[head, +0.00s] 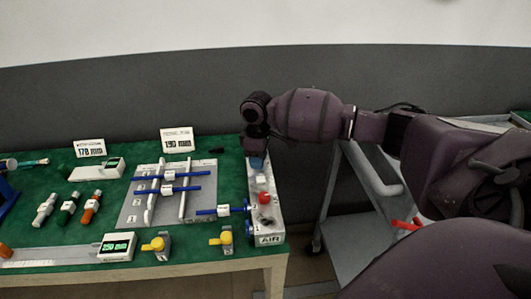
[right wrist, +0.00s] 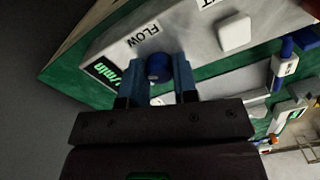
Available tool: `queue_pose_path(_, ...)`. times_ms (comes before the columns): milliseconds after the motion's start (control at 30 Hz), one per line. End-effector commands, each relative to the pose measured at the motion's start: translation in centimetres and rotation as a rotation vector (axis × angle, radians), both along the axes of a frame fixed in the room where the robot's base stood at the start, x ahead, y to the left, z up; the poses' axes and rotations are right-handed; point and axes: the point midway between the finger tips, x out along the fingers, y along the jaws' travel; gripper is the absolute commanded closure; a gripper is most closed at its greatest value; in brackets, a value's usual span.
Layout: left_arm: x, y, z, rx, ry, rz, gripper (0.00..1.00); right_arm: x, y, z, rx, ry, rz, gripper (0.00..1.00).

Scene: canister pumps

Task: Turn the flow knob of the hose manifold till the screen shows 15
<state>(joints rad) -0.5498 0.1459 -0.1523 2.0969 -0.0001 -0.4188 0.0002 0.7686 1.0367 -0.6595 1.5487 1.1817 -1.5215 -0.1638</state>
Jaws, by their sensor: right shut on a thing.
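The hose manifold (head: 277,222) is a pale grey block at the right end of the green table, with an AIR label at its near end. In the right wrist view its top (right wrist: 200,38) shows the word FLOW beside a round blue flow knob (right wrist: 158,67). My right gripper (head: 257,160) is over the manifold's far end. In the wrist view its two blue fingers (right wrist: 158,84) are shut on the flow knob, one on each side. The manifold's screen (right wrist: 104,70) shows green "/min" lettering; its number cannot be read. The knob is hidden in the head view. My left gripper is not in view.
A red knob (head: 264,197) and a white square button (right wrist: 234,34) stand on the manifold. A blue rod fitting (head: 222,211) lies against its left side. Yellow-handled valves (head: 222,239), a grey board (head: 133,208) and a gauge (head: 118,246) lie left. A grey cart (head: 352,233) stands right.

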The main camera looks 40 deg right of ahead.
Motion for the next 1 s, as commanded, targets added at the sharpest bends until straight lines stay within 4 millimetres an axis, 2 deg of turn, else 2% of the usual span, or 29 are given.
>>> queue_pose_path(33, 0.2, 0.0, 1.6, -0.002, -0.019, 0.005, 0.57, 0.0, 0.2, 1.2, 0.005, -0.008, -0.045, 0.96)
queue_pose_path(300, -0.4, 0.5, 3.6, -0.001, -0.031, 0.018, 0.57, 0.0, 0.1, 0.8, 0.004, -0.002, -0.281, 0.96)
queue_pose_path(633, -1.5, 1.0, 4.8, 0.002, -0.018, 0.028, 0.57, -0.1, 0.1, 0.3, 0.003, 0.002, -0.474, 0.96)
queue_pose_path(1000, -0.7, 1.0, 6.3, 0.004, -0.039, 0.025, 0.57, -0.1, 0.0, -0.1, 0.0, 0.005, -0.545, 0.96)
